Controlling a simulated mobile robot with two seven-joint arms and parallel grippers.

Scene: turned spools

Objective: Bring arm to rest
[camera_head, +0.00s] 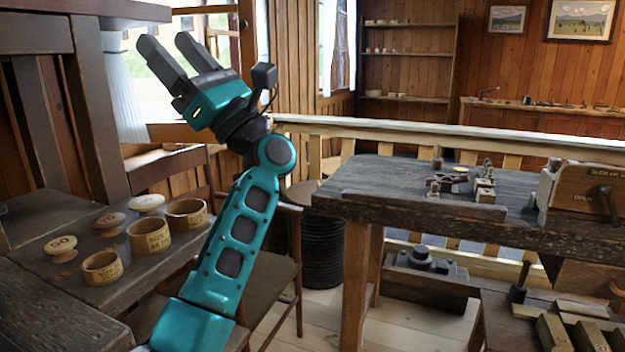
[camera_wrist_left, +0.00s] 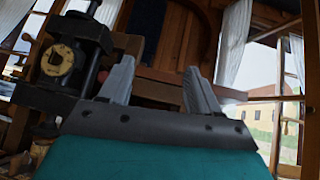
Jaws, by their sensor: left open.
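My left gripper (camera_head: 167,60) is raised in the upper left of the head view, at the end of my teal arm. Its two grey fingers stand apart and point up and to the left. Nothing is between them. In the left wrist view the fingers of the left gripper (camera_wrist_left: 155,85) also stand apart with empty space between. The gripper is in the air, above and apart from the table with the spools. My right gripper is not in view.
Below left, a dark table (camera_head: 40,215) holds several small turned spools, one marked 50 (camera_head: 61,248), and wooden rings (camera_head: 149,236). A workbench (camera_head: 400,185) with small items and a wooden box (camera_head: 583,192) stands right. A railing (camera_head: 400,130) runs behind. Windows are near the gripper.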

